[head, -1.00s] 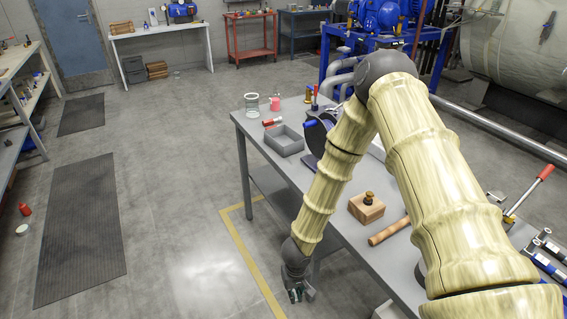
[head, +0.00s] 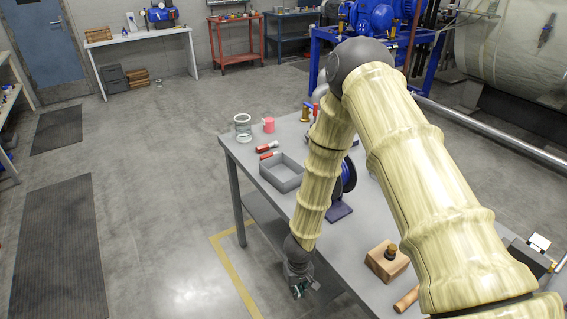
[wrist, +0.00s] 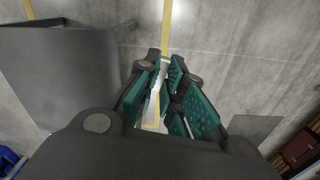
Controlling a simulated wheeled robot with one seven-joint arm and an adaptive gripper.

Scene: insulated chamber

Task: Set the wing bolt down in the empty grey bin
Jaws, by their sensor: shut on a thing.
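The grey bin (head: 276,184) is an open square tray on the grey workbench, left of my forearm, and its inside looks empty. My gripper (head: 299,289) hangs low beside the bench's long left edge, below and nearer than the bin, out over the floor. In the wrist view my gripper (wrist: 166,62) points down with its green-padded fingers close together, shut on the wing bolt. The bolt is mostly hidden; only a pale sliver shows between the fingers, and I cannot make out its shape.
The workbench (head: 330,232) also carries a glass jar (head: 243,128), a pink cylinder (head: 269,125), red-handled tools (head: 267,147), a blue reel (head: 348,176) and a wooden block (head: 387,264) with a brass knob. A yellow line (head: 236,275) marks the floor. Open floor lies to the left.

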